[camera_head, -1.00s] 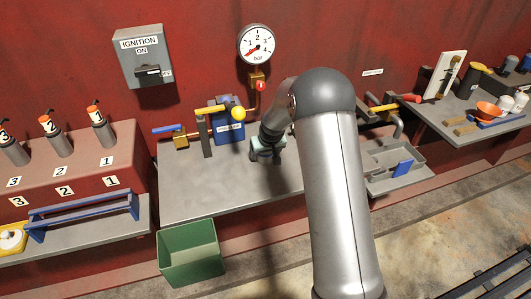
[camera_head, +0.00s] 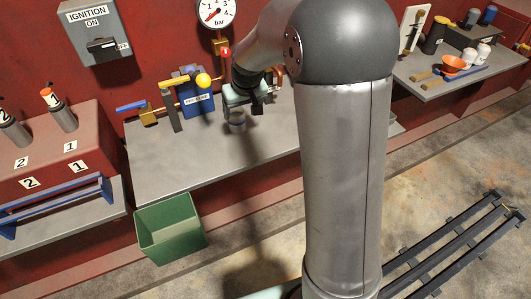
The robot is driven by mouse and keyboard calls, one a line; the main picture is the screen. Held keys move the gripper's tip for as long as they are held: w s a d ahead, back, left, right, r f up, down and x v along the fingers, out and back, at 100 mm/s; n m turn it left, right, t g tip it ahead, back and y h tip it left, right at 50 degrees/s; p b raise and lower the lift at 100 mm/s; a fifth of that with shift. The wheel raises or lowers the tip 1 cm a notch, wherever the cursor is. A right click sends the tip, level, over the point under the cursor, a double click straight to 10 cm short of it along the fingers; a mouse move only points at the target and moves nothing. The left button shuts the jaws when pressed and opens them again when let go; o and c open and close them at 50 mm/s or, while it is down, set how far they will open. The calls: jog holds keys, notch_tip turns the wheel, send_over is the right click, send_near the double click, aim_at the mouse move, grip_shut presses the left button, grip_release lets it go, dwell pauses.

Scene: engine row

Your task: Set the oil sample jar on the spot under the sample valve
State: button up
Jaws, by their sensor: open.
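A small clear jar (camera_head: 236,121), which looks like the oil sample jar, stands upright on the grey bench (camera_head: 180,163). My gripper (camera_head: 250,103) is open directly above and slightly right of it. The fingertips are small and dark here, so I cannot tell whether they touch the jar. A sample valve cannot be made out for sure.
A brass valve with a blue handle (camera_head: 131,106) and a blue box with a yellow knob (camera_head: 196,93) stand at the bench's back. A green bin (camera_head: 170,227) is at its front edge. A side table (camera_head: 438,83) at right holds an orange funnel. The bench's left front is clear.

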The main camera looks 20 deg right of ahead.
jog(key=s+r+g, duration=0.2)
jog(key=s+r, duration=0.1)
jog(key=s, duration=1.6)
jog(key=shift+s+m, duration=0.2)
jog(key=shift+m, duration=0.1)
jog(key=shift+o, duration=0.3)
jog(key=s+f+g, duration=0.1)
jog(key=s, duration=1.1)
jog(key=shift+s+d+f+m+g+h, duration=0.25)
jog(key=shift+s+f+m+g+h, duration=0.05)
